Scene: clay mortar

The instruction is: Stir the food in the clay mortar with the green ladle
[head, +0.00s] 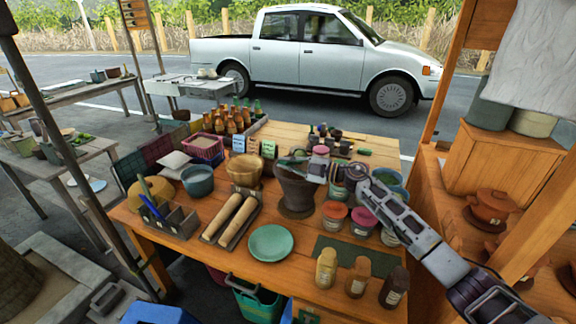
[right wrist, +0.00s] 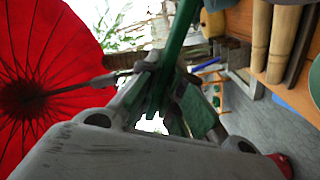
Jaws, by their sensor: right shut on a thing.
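The dark brown clay mortar (head: 297,195) stands on the wooden table in the head view. Its opening is partly covered by my right gripper and the ladle, so the food inside is hidden. My right gripper (head: 318,168) is at the right side of the mortar's rim. It is shut on the green ladle (head: 290,162), which reaches left over the mortar's mouth. I cannot tell whether the ladle's end is inside the mortar. In the right wrist view the ladle's green handle (right wrist: 178,42) passes between the fingers (right wrist: 163,92). My left gripper is not in view.
A wooden bowl (head: 245,172) stands close left of the mortar. Rolling pins (head: 236,220) and a green plate (head: 271,243) lie in front. Lidded jars (head: 334,214) crowd the right side, under my right arm. Three bottles (head: 357,278) stand near the front edge.

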